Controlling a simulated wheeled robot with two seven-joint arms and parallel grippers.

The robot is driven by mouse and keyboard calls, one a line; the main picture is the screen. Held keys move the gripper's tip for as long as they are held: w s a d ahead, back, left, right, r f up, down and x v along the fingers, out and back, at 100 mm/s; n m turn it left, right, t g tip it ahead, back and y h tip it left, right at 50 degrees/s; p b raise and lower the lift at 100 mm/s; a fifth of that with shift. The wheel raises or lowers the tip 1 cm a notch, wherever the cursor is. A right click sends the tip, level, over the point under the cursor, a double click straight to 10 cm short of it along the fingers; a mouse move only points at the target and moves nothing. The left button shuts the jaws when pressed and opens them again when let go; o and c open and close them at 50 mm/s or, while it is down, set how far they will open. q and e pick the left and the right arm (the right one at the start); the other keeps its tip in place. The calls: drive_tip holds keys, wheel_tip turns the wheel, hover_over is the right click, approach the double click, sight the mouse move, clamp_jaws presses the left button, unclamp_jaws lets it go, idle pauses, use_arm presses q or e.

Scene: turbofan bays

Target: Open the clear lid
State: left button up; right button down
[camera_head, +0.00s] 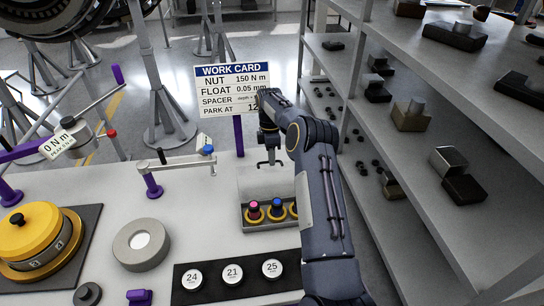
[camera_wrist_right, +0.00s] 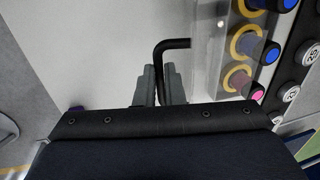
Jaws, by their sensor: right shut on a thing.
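The clear lid (camera_head: 262,184) belongs to a grey box (camera_head: 262,226) on the white bench. It shows as a pale see-through panel at the back of the box and looks raised, but its exact angle is hard to tell. In the right wrist view the lid (camera_wrist_right: 205,50) is a clear strip beside yellow rings. A black bent handle (camera_wrist_right: 176,42) reaches from it to my right gripper (camera_wrist_right: 159,88). My right gripper (camera_head: 271,160) is shut on this handle, above the box. My left gripper is not in view.
The box holds yellow rings with pink and blue knobs (camera_head: 277,202). A black strip of numbered discs (camera_head: 232,274) lies in front. A grey ring (camera_head: 141,243) and a yellow round part (camera_head: 30,230) stand left. Shelves (camera_head: 420,140) rise close on the right. A work card (camera_head: 234,92) stands behind.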

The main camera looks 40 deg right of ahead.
drive_tip(key=shift+w+d+r, duration=0.15)
drive_tip(key=shift+w, duration=0.1)
drive_tip(key=c, duration=1.9)
unclamp_jaws()
drive_tip(key=o, duration=0.4)
drive_tip(key=shift+w+d+f, duration=0.1)
drive_tip(key=shift+w+f, duration=0.15)
drive_tip(key=shift+s, duration=0.1)
drive_tip(key=shift+r, duration=0.1)
drive_tip(key=v, duration=0.7)
drive_tip(key=shift+r, duration=0.4)
drive_tip(key=shift+c, duration=0.4)
